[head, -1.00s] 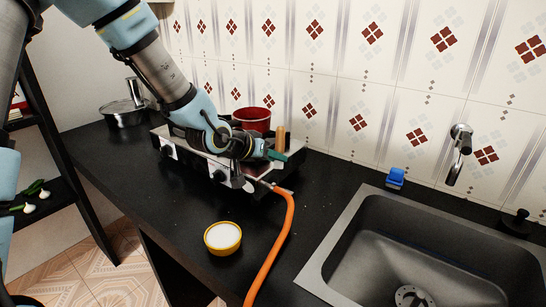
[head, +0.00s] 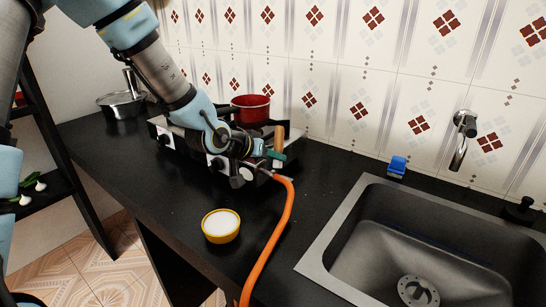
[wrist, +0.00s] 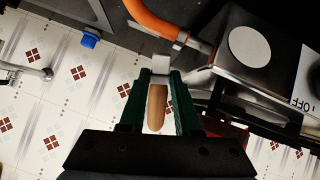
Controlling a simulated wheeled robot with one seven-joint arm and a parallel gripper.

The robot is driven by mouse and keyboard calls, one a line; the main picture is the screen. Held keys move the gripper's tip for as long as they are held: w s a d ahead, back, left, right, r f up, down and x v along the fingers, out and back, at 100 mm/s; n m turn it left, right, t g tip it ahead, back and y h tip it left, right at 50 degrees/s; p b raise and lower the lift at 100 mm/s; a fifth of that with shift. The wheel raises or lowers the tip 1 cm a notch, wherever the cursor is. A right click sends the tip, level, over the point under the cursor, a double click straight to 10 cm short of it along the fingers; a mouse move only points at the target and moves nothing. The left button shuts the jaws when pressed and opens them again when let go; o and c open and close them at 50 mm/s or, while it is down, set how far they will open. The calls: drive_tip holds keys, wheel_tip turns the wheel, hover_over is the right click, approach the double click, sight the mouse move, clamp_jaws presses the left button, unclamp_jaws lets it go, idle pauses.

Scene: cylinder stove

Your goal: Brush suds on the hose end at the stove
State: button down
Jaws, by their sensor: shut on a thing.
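My gripper (head: 275,160) is at the front right of the stove (head: 195,155), with its green fingers shut on a brush. The brush's wooden handle (head: 279,138) stands up above the fingers; it also shows in the wrist view (wrist: 157,107). The brush's pale head (wrist: 163,61) sticks out beyond the fingertips. It is close to the metal hose end (wrist: 188,42) at the stove's side; I cannot tell whether they touch. The orange hose (head: 283,220) runs from there toward the counter's front. A yellow bowl of white suds (head: 221,226) stands on the counter.
A red pot (head: 251,108) sits on the stove, and a lidded metal pot (head: 122,104) stands behind left. A sink (head: 340,225) with a wall tap (head: 463,135) is at right, with a blue item (head: 397,166) behind its rim. The counter around the bowl is clear.

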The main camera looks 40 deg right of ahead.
drive_tip(key=shift+f+b, duration=0.3)
drive_tip(key=shift+f, duration=0.05)
drive_tip(key=shift+s+d+r+b, duration=0.1)
drive_tip(key=shift+s+d+b, duration=0.2)
drive_tip(key=shift+s, duration=0.45)
drive_tip(key=shift+s+d+b, duration=0.1)
drive_tip(key=shift+s+b, duration=0.25)
drive_tip(key=shift+s, duration=0.4)
drive_tip(key=shift+s+d+b, duration=0.2)
drive_tip(key=shift+s+b, duration=0.25)
drive_tip(key=shift+s, duration=0.3)
drive_tip(key=shift+s+d+b, duration=0.2)
drive_tip(key=shift+s+b, duration=0.25)
drive_tip(key=shift+s, duration=0.25)
drive_tip(key=shift+w+a+p, duration=0.15)
drive_tip(key=shift+w+p, duration=0.2)
drive_tip(key=shift+w, duration=0.25)
drive_tip(key=shift+w+a+f+p, duration=0.1)
drive_tip(key=shift+w+a+p, duration=0.2)
drive_tip(key=shift+w, duration=0.5)
drive_tip(key=shift+w+a+f+p, duration=0.1)
drive_tip(key=shift+w+p, duration=0.25)
drive_tip(key=shift+w, duration=0.4)
drive_tip(key=shift+w+a+p, duration=0.2)
drive_tip(key=shift+w+p, duration=0.15)
drive_tip(key=shift+w, duration=0.45)
drive_tip(key=shift+r+p, duration=2.45)
drive_tip(key=shift+r, duration=0.5)
